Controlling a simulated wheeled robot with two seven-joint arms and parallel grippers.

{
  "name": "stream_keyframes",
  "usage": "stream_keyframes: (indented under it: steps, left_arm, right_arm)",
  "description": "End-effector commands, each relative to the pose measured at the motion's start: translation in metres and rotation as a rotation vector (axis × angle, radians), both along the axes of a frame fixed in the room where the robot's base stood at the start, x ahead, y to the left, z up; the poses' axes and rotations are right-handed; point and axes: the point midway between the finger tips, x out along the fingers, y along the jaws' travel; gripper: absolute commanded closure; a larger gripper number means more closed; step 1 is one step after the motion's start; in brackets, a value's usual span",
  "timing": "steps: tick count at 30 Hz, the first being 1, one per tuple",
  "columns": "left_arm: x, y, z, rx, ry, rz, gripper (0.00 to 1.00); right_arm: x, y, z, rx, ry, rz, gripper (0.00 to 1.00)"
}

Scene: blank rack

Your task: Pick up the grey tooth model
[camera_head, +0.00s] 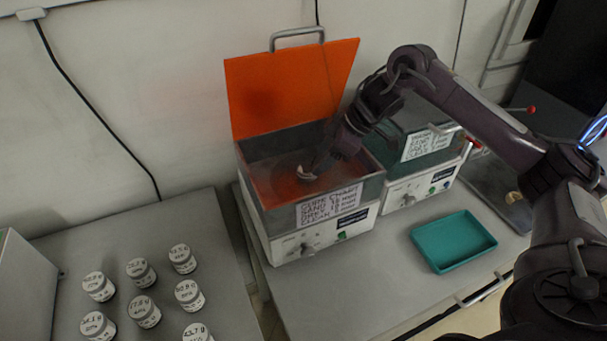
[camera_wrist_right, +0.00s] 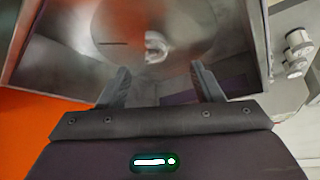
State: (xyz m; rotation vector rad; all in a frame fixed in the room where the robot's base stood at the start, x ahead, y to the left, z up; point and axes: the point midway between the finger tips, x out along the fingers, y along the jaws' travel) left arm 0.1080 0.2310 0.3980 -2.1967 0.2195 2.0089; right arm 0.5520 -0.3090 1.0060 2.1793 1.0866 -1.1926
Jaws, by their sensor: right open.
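The grey tooth model (camera_head: 306,174) is a small pale arch inside the box with the raised orange lid (camera_head: 290,85). In the right wrist view the tooth model (camera_wrist_right: 156,46) lies on a round dark plate (camera_wrist_right: 150,20), ahead of the fingers and apart from them. My right gripper (camera_head: 318,165) reaches down into the box close to the model. In the right wrist view my right gripper (camera_wrist_right: 160,82) has its two fingers spread, with nothing between them. My left gripper is in neither view.
The box walls (camera_head: 258,188) surround my right gripper. A second box with a clear green cover (camera_head: 405,135) stands to its right. A teal tray (camera_head: 453,240) sits on the bench in front. Several labelled jars (camera_head: 143,311) stand on the left table. Bare bench lies left of the tray.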

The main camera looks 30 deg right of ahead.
Motion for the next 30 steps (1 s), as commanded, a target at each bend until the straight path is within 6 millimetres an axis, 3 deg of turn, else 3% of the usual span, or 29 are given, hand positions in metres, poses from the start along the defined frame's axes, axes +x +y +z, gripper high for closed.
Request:
stream_keyframes:
  steps: [12,21,30]
  left_arm:
    - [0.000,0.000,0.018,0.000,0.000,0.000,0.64]
    - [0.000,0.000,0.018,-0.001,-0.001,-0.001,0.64]
    - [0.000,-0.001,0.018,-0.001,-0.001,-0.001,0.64]
  right_arm:
    - [0.025,0.022,-0.043,0.001,0.002,0.000,0.40]
    - [0.027,0.024,-0.049,-0.001,0.001,0.000,0.40]
    - [0.027,0.024,-0.049,0.000,0.000,0.000,0.78]
